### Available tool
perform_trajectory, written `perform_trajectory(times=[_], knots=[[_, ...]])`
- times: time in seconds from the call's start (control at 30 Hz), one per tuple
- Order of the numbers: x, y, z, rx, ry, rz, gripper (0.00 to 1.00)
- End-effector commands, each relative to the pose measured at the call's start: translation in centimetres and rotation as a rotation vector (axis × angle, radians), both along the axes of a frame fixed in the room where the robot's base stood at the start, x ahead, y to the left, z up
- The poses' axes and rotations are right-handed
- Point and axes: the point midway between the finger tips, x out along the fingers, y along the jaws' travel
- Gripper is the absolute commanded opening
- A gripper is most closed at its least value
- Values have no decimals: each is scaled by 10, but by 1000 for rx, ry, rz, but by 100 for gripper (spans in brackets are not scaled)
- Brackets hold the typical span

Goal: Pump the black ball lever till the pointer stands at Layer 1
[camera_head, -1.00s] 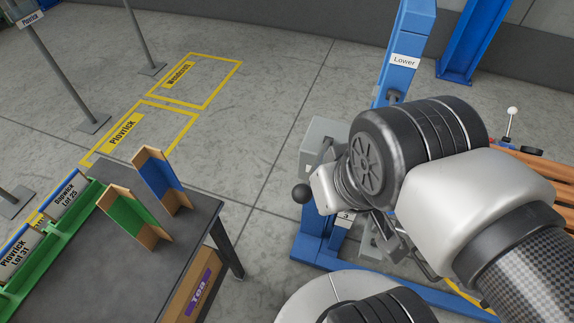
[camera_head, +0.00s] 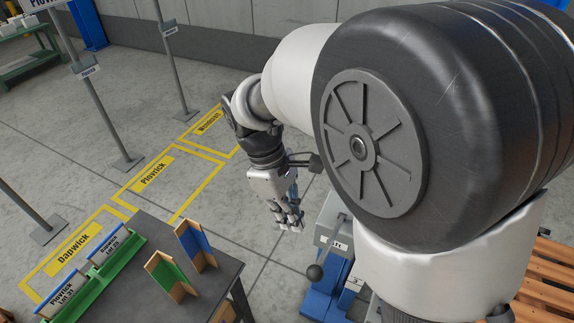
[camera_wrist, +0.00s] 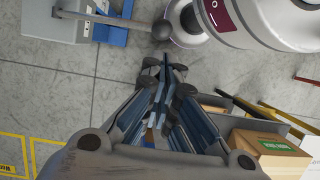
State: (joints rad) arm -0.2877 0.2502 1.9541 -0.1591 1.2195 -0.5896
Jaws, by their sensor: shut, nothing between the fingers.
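The black ball (camera_head: 315,272) of the lever stands out low beside the blue lift in the head view. In the wrist view the ball (camera_wrist: 162,29) sits at the end of a thin grey rod (camera_wrist: 115,20) that runs left to a grey box. My gripper (camera_head: 290,226) is shut and empty, in the air up and left of the ball. In the wrist view my fingertips (camera_wrist: 165,72) point below the ball, apart from it. The grey box (camera_head: 332,222) carries a small label too small to read surely. The pointer cannot be made out; my arm hides much of the lift.
A dark table (camera_head: 150,232) at lower left holds a green rack (camera_head: 92,278) and two open wooden holders, one green (camera_head: 168,274), one blue (camera_head: 194,241). Sign posts stand at left. Yellow-marked floor between is clear. Orange slats (camera_head: 556,262) lie at right.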

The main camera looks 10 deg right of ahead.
Motion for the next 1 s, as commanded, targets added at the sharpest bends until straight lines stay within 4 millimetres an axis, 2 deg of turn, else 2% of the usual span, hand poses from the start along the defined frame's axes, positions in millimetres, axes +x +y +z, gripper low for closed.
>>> perform_trajectory(times=[0.27,0.43,0.57,0.8,1.0], knots=[[0,0,-1,0,0,-1,0],[-4,-3,-13,-1,2,-3,0],[-9,-8,-35,-1,3,-4,0],[-20,-20,-86,-1,3,-4,0],[-28,-27,-118,0,2,-4,0]])
